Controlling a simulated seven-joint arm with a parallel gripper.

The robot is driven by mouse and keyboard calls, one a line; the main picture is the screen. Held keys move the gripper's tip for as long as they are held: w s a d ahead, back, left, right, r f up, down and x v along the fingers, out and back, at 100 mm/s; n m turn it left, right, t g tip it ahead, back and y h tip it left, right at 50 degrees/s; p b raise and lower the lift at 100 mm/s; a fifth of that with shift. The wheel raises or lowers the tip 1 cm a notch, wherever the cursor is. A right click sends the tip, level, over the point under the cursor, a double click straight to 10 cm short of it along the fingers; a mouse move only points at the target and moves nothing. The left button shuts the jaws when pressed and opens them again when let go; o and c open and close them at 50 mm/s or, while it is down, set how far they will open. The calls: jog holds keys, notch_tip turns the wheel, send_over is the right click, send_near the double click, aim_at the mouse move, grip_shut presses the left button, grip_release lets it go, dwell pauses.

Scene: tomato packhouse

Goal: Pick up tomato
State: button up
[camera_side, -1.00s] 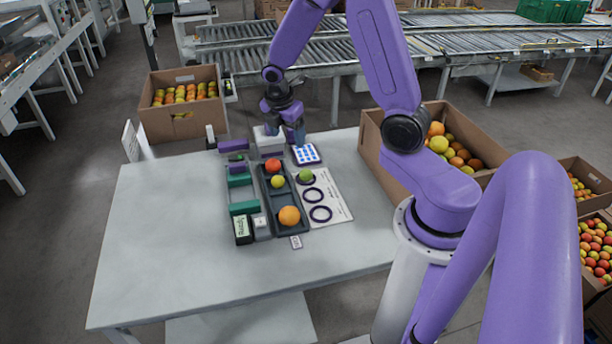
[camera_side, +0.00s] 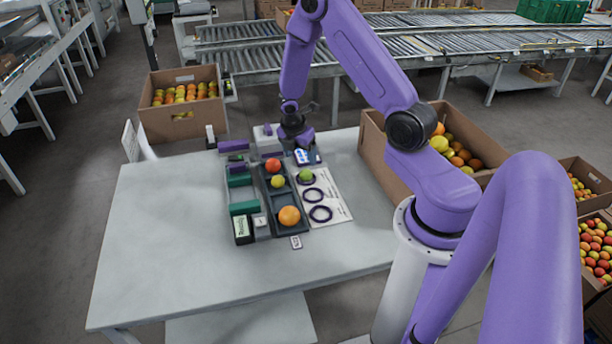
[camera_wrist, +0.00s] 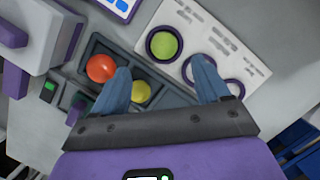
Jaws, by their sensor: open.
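The red tomato (camera_side: 272,165) lies in the back compartment of a dark tray (camera_side: 270,208). It also shows in the wrist view (camera_wrist: 101,68), left of my fingers. A yellow fruit (camera_side: 278,181) sits in front of it and appears between my fingers in the wrist view (camera_wrist: 141,91), partly covered by the left one. A green fruit (camera_side: 306,175) rests in the back ring of a white card (camera_side: 334,205). A larger orange fruit (camera_side: 289,215) is at the tray's front end. My gripper (camera_side: 300,146) is open and empty above the table's back edge, behind the fruits.
Green holders (camera_side: 243,208) and a small display (camera_side: 243,230) stand left of the tray. A grey-and-purple device (camera_side: 265,135) stands behind it, and a blue-and-white panel (camera_side: 302,157) is close to my gripper. The table's left side is clear. A cardboard box of fruit (camera_side: 374,160) stands at the right.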

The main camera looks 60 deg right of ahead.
aim_at(306, 171)
jog(key=shift+x, duration=1.35)
jog(key=shift+s+x, duration=0.2)
jog(key=shift+x, duration=1.1)
jog(key=shift+s+x, duration=0.15)
jog(key=shift+x, duration=1.15)
jog(key=shift+a, duration=0.1)
jog(key=shift+c, duration=0.2)
jog(key=c, duration=0.8)
